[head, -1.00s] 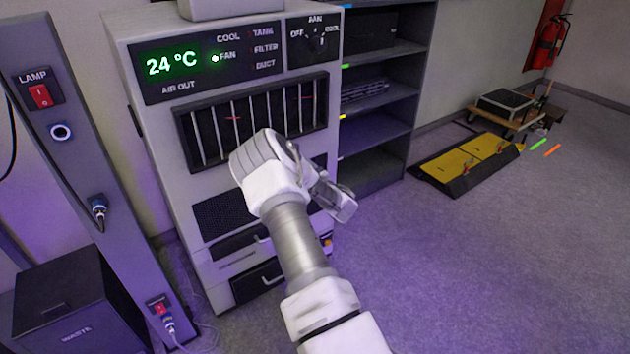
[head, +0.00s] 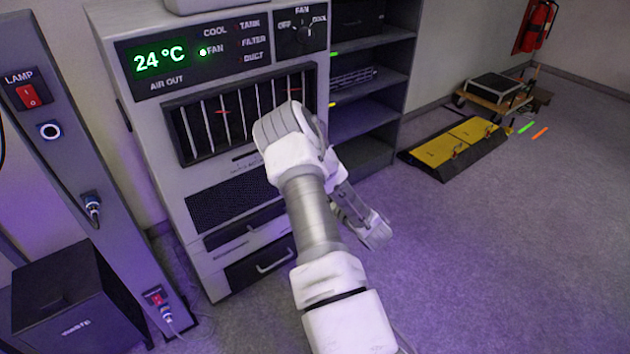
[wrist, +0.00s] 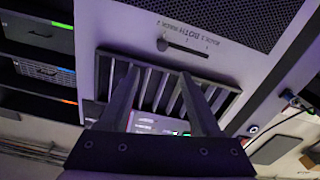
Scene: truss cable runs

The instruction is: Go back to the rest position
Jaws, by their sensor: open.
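My gripper (wrist: 158,72) shows in the wrist view with its two dark fingers apart and nothing between them. Beyond the fingers is the slatted vent (wrist: 165,82) of the grey air unit, seen upside down; the fingers appear clear of it. In the head view my arm rises from the bottom, bends in front of the air unit (head: 225,165), and its far part hangs down to the right of the bend. The fingers cannot be made out there. The unit's display reads 24 °C, with a light beside FAN.
A grey post (head: 75,150) with a LAMP switch and cable plugs stands at the left, above a dark waste bin (head: 70,300). Shelves (head: 365,100) stand right of the unit. A yellow-black ramp (head: 455,148) and a cart (head: 497,92) lie farther back. The right floor is clear.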

